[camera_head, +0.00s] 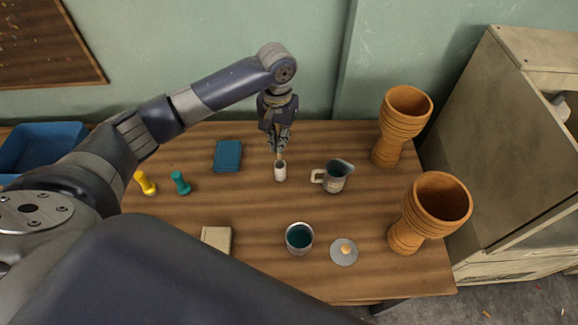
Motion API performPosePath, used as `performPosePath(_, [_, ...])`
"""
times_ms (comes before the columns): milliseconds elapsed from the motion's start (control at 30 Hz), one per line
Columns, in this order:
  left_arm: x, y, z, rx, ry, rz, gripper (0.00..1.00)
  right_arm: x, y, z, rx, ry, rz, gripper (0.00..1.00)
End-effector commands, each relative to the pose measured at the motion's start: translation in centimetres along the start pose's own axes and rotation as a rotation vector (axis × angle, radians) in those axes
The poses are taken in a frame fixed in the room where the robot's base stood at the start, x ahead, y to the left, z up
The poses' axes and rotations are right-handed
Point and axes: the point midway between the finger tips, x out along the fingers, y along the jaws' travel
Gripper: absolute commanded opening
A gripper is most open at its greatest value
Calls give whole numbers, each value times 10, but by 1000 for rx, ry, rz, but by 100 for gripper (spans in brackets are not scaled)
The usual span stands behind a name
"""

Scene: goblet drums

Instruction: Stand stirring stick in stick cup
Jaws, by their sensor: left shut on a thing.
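The stick cup (280,173) is a small pale cylinder standing on the wooden table near its middle. My left gripper (279,148) points down right above it and is shut on the stirring stick (279,156). Only a short light-brown piece of the stick shows between the fingertips and the cup's mouth. Its lower end appears at or inside the cup's rim; I cannot tell how deep, or whether it touches the bottom. My right gripper is not in view.
A grey pitcher (336,177) stands close right of the cup. Two orange goblet drums (404,112) (436,207) stand at the right. A can of teal liquid (299,238) and a lid (344,252) are in front. A blue box (228,155) and two small pegs (145,183) (180,184) lie left.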

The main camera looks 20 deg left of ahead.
Motion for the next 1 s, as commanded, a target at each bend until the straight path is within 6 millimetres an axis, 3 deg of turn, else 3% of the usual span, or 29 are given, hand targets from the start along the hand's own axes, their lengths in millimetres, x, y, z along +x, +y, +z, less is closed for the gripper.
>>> performPosePath(133, [28, 0, 1, 0, -4, 0, 0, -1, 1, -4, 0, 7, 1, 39])
performPosePath(600, [78, 0, 1, 0, -2, 0, 0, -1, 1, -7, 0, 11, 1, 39])
performPosePath(967, [82, 1, 1, 1, -1, 0, 0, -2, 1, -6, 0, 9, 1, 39])
performPosePath(1000, [82, 1, 1, 1, 0, 1, 12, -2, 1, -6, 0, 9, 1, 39])
